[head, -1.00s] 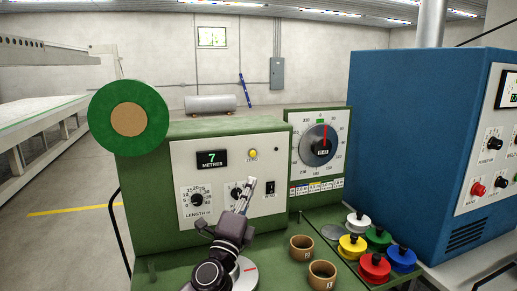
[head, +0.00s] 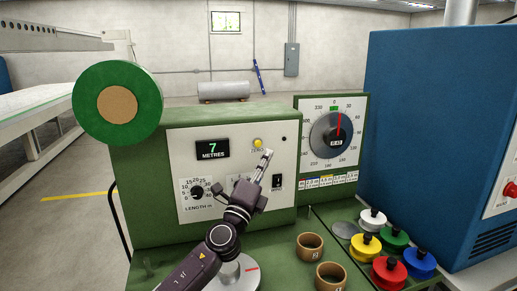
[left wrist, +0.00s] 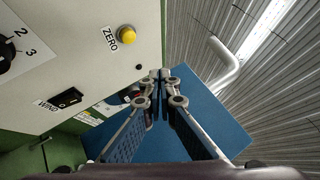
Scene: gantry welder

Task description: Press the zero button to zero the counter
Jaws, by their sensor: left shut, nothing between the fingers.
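The yellow zero button (head: 258,143) sits on the white front panel of the green machine, right of the counter display (head: 212,149), which reads 7 METRES. In the left wrist view the button (left wrist: 127,35) shows at upper left, beside the word ZERO. My left gripper (head: 267,153) is shut and empty, its tips just below and to the right of the button in the head view. In the left wrist view the closed fingertips (left wrist: 160,75) are apart from the button in the picture. I cannot tell how far the tips are from the panel. My right gripper is out of view.
A length knob (head: 197,191) and a wind switch (head: 277,181) are on the panel; my arm covers another knob. A dial (head: 333,134) stands at right. A blue cabinet (head: 430,150) is at right.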

